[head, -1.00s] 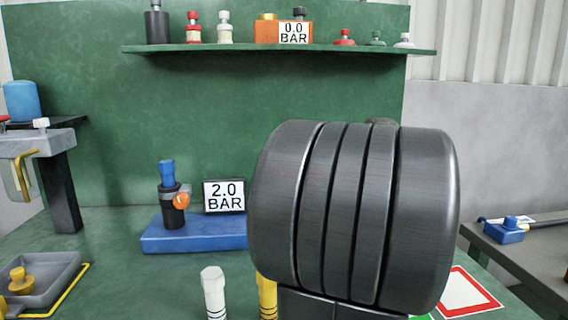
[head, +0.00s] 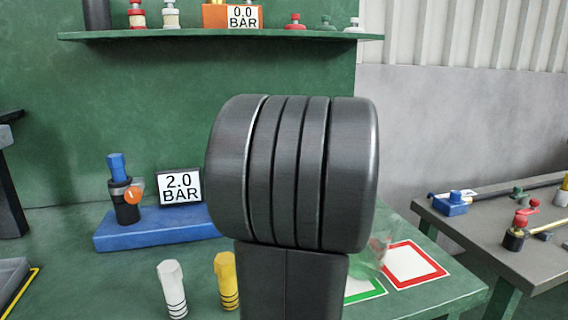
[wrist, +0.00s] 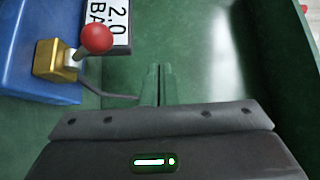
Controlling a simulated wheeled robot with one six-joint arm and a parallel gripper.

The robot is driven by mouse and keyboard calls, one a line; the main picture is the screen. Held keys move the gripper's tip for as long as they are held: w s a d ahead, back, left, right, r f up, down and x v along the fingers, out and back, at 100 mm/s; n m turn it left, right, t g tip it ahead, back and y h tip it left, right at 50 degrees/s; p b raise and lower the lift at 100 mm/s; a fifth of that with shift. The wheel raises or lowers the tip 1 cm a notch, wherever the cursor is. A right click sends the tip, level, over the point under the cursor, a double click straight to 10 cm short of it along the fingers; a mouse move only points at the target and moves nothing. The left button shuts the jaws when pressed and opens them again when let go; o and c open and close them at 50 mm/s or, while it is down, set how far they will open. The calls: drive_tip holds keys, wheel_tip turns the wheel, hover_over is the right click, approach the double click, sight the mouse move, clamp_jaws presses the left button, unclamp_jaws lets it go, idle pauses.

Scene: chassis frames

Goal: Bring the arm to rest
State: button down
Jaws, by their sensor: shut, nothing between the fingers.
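My gripper (wrist: 158,85) shows in the wrist view, its two fingers side by side and closed with nothing between them. It is above the green bench (wrist: 205,75), to the right of a blue base (wrist: 25,65) that carries a brass block and a lever with a red ball. In the head view my dark arm link stands upright at the centre and hides the gripper.
The blue base (head: 150,232) and its 2.0 BAR sign (head: 180,187) stand on the left. White (head: 172,288) and yellow (head: 226,280) posts stand near my arm. Red-framed (head: 413,264) and green-framed cards lie right. A grey side table (head: 480,235) holds fittings.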

drive_tip(key=w+a+f+m+g+h+p, duration=0.1)
drive_tip(key=w+f+m+g+h+p, duration=0.3)
drive_tip(key=p, duration=1.5)
drive_tip(key=shift+w+a+f+m+g+h, duration=0.35)
drive_tip(key=shift+f+m, duration=0.25)
drive_tip(key=shift+m, duration=0.3)
drive_tip(key=shift+d, duration=0.1)
drive_tip(key=shift+s+f+b, duration=0.1)
drive_tip(key=shift+b, duration=0.75)
